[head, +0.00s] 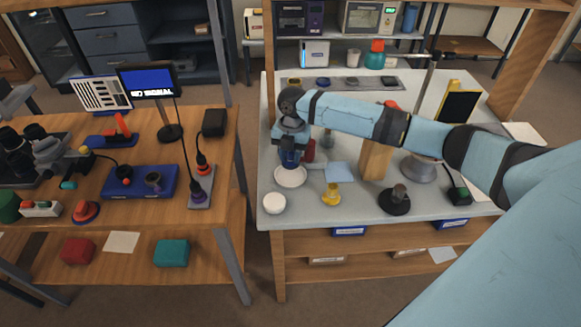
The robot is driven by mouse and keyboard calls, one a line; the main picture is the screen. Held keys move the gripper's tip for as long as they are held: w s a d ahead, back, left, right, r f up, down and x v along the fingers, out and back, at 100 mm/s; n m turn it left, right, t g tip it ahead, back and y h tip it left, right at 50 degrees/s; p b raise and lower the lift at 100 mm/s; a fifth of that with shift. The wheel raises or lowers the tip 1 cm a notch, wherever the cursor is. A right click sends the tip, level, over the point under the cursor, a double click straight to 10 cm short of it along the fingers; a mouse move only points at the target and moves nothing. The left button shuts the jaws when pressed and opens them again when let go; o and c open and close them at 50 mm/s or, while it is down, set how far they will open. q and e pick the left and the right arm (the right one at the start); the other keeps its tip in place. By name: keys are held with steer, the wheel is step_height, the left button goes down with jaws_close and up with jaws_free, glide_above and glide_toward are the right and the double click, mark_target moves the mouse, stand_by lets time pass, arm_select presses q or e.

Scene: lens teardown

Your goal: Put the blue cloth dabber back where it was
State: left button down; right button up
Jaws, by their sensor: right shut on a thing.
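My right gripper (290,160) points down over the left part of the grey-white table, above a shallow white dish (290,178). It is shut on a small dark blue thing, which I take to be the blue cloth dabber; the fingers hide most of it. Whether its lower end touches the dish I cannot tell. My left gripper is not in view.
A pale blue cloth square (339,172), a yellow piece (330,194), a white round pot (274,203) and a black knobbed piece (395,200) stand near the dish. A wooden block (375,160) stands under my forearm. A grey strip (345,84) with several small items lies behind.

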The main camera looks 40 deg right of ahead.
mark_target(291, 165)
step_height(291, 165, down, 5)
steer(key=shift+r, duration=0.15)
steer(key=shift+f, duration=0.25)
steer(key=shift+f, duration=0.15)
steer(key=o, duration=0.8)
steer(key=shift+o, duration=0.2)
steer(key=r, duration=0.8)
steer(key=w+d+r, duration=0.1)
steer(key=r, duration=0.3)
steer(key=shift+r, duration=0.15)
steer(key=shift+s, duration=0.1)
